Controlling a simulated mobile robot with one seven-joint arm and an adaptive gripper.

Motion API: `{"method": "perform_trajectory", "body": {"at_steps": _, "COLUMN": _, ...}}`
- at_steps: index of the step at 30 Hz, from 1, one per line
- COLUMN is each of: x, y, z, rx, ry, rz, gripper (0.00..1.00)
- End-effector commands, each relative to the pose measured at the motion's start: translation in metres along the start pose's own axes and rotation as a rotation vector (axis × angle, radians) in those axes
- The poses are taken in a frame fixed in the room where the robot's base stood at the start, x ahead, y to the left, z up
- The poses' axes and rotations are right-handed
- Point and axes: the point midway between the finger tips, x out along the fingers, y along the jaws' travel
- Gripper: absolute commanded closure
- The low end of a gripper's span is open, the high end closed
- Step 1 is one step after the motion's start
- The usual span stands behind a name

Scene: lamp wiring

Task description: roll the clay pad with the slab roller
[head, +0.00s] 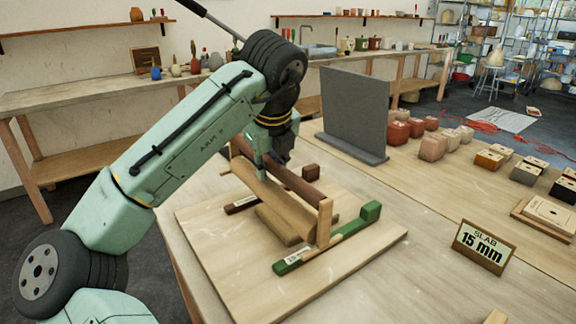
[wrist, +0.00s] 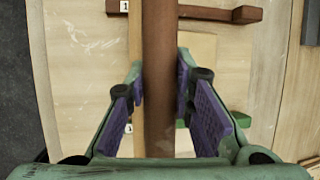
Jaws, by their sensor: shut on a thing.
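The slab roller has a tan wooden roller (head: 268,198) and a dark brown bar (head: 302,188) running along it, joined by an upright end piece (head: 324,222). My gripper (head: 277,168) comes down from above and is shut on the bar, which also runs between the fingers in the wrist view (wrist: 160,60). A green strip (head: 345,235) lies on the near side and a dark red strip (head: 242,204) on the far side.
The wooden board (head: 215,245) rests on the table. A grey upright panel (head: 352,110) stands behind it. A sign reading "SLAB 15 mm" (head: 483,247) stands to the right. Several clay blocks (head: 432,146) and labelled boxes (head: 488,159) sit at the back right.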

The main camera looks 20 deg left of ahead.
Motion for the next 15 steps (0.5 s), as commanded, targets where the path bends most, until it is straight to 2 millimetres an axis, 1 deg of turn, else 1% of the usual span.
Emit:
{"method": "perform_trajectory", "body": {"at_steps": 5, "x": 0.007, "y": 0.002, "z": -0.001, "rx": -0.002, "ry": -0.004, "rz": -0.002, "gripper": 1.00}}
{"method": "perform_trajectory", "body": {"at_steps": 15, "x": 0.032, "y": 0.007, "z": -0.012, "rx": -0.003, "ry": -0.003, "rz": -0.001, "gripper": 1.00}}
